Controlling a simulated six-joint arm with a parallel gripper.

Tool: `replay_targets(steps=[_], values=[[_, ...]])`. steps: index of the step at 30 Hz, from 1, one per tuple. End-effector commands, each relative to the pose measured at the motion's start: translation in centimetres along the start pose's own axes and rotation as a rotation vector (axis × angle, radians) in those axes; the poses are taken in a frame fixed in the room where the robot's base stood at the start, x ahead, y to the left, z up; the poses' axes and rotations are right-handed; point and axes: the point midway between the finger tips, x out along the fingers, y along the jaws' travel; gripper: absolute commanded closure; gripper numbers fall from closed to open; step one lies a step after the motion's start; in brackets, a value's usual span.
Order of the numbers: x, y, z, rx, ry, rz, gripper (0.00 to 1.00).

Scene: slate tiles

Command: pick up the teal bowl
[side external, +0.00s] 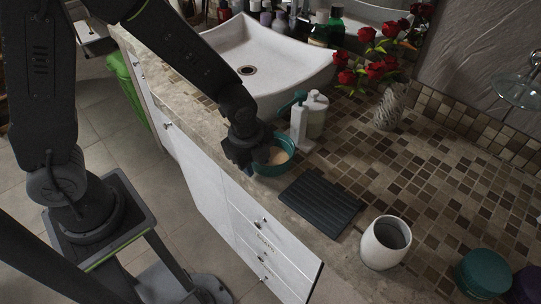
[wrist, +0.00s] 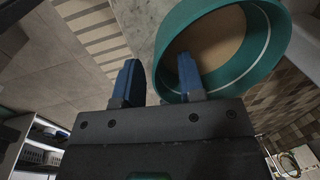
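The teal bowl (side external: 273,169) stands upright on the counter beside the sink, with a tan inside. In the wrist view the bowl (wrist: 250,72) fills the upper right, its rim close to the fingers. My gripper (side external: 243,158) is at the bowl's left side in the side view. In the wrist view my gripper (wrist: 158,78) has its two fingers apart. The left finger is outside the bowl, and the right finger overlaps the bowl's inside, with the near wall between them. I cannot tell whether either finger touches the wall.
A white pump bottle (side external: 299,125) stands close behind the bowl. A dark ribbed mat (side external: 320,203) lies to its right, near a white cup (side external: 384,244). The white sink (side external: 285,62) is behind. The counter's front edge runs close beside the bowl.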

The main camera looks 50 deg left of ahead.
Motion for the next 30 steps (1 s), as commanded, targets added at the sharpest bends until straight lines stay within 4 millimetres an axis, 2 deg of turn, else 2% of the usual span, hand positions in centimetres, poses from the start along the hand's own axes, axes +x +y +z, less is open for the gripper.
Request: replay_targets(steps=[5,16,30], values=[[-0.04,-0.03,0.00,0.000,0.000,-0.001,0.66],[-0.07,-0.03,0.00,-0.001,0.000,-0.001,1.00],[-0.25,-0.07,-0.10,0.000,0.001,-0.001,1.00]])
